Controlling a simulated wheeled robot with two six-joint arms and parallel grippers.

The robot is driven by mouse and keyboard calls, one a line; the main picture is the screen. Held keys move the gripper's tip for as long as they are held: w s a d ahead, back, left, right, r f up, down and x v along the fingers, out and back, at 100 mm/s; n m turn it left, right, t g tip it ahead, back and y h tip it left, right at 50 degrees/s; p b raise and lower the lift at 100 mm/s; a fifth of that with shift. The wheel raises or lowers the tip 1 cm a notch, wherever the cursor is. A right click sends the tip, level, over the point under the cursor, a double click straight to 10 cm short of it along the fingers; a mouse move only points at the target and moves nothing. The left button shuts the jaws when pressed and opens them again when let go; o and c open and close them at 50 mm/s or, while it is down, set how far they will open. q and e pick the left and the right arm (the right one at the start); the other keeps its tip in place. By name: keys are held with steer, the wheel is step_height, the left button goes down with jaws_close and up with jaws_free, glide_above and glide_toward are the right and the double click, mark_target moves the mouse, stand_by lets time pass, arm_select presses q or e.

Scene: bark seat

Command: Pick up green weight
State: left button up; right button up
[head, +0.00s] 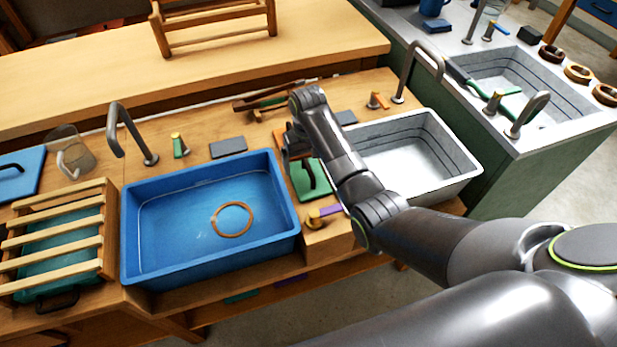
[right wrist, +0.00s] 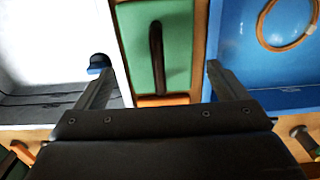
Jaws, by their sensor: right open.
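The green weight (head: 322,184) is a flat green slab with a dark bar handle. It lies on the wooden bench between the blue basin and the white basin. In the right wrist view the green weight (right wrist: 180,75) lies straight ahead, its handle running up the picture between my fingers. My right gripper (head: 294,160) is over the slab, and my arm hides part of it in the head view. The right gripper (right wrist: 155,68) is open, with a finger on each side of the handle and nothing held. My left gripper is not in view.
The blue basin (head: 140,262) holds a wooden ring (head: 232,234). The white basin (head: 455,190) and a tap (head: 405,75) are on the other side. A yellow-and-purple tool (head: 316,217) lies in front. A slatted rack (head: 105,230) stands at left.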

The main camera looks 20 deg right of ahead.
mark_target(308, 166)
steer(key=shift+f, duration=2.85)
steer(key=shift+w+r, duration=0.1)
steer(key=c, duration=1)
steer(key=shift+r, duration=0.1)
step_height(308, 166, up, 10)
steer(key=shift+f, duration=0.1)
